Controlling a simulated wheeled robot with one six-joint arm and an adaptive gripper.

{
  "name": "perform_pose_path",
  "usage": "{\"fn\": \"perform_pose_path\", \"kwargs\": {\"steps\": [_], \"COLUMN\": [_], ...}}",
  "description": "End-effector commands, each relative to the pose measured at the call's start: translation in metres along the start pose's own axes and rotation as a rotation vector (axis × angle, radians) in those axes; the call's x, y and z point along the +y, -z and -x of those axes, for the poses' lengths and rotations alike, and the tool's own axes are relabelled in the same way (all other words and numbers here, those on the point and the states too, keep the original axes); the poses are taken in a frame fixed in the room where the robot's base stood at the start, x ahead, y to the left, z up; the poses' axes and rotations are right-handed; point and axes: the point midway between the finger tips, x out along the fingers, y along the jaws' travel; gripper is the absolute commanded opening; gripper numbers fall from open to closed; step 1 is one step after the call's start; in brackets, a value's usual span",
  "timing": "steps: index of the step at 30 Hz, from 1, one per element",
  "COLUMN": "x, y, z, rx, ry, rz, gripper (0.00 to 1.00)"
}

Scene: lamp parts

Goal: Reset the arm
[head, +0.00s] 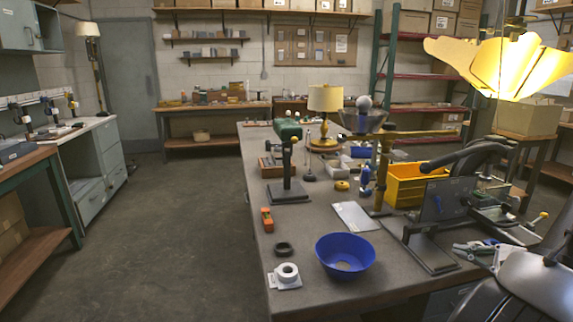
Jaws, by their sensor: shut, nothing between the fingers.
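A blue bowl-shaped shade (345,256) stands on the bench's near part. A green lamp head (288,130) sits on a black stand. A small lamp with a cream shade (325,98) stands farther back.
A lit yellow petal shade (500,66) hangs at upper right. A white tape roll (287,272), a dark ring (284,248) and an orange item (267,219) lie along the bench's left edge. Tools (478,248) lie at the right. The floor (150,235) on the left is clear.

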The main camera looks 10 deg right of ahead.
Motion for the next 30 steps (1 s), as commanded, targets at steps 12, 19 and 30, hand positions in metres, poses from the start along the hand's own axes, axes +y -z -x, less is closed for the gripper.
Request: {"fn": "perform_pose_path", "kwargs": {"steps": [12,19,30], "x": [0.064,0.040,-0.008], "y": [-0.137,-0.179,-0.268], "z": [0.063,0.099,0.098], "rx": [-0.065,0.025,0.061], "ry": [-0.882,-1.217,-1.239], "rz": [0.285,0.742,1.536], "gripper": [0.00,0.00,0.00]}}
